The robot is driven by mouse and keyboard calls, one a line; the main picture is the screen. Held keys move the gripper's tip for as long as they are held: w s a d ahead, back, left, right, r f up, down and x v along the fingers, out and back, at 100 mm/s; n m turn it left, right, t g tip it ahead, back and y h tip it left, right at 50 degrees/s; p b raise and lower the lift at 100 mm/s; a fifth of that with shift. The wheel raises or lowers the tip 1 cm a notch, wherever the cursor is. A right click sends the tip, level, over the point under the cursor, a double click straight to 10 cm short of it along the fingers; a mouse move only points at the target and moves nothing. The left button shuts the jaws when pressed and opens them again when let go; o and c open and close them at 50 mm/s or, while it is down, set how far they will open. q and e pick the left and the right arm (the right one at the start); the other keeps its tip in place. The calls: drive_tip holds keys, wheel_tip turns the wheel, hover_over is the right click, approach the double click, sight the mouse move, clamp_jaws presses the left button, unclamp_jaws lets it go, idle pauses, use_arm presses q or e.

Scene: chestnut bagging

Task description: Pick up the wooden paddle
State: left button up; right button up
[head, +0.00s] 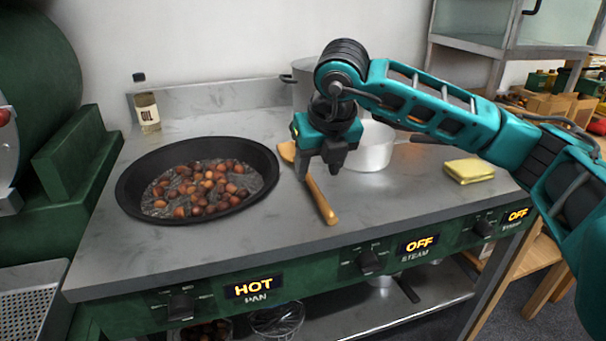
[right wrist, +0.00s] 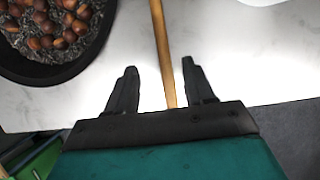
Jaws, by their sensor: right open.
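The wooden paddle (head: 322,201) lies on the grey counter, its handle pointing toward the front edge and its wider end partly hidden behind my right gripper. My right gripper (head: 318,172) is over the paddle and pointing down. In the right wrist view the paddle's handle (right wrist: 163,50) runs between the two open fingers of the right gripper (right wrist: 158,88), nearer the right finger. Whether the fingers are level with the handle or above it, I cannot tell. My left gripper is not in view.
A black pan (head: 128,192) of chestnuts stands left of the paddle, above a lit HOT sign (head: 253,287). A silver pot (head: 374,150) stands behind the gripper. A yellow cloth (head: 469,170) lies at right, and an oil bottle (head: 147,108) stands at back left.

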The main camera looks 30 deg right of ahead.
sight(316, 188)
drive_tip(key=x, duration=0.5)
drive_tip(key=shift+s+d+f+b, duration=0.2)
drive_tip(key=shift+s+f+b, duration=0.05)
drive_tip(key=shift+f+b, duration=0.15)
drive_tip(key=shift+c, duration=0.4)
drive_tip(key=shift+r, duration=0.1)
clamp_jaws()
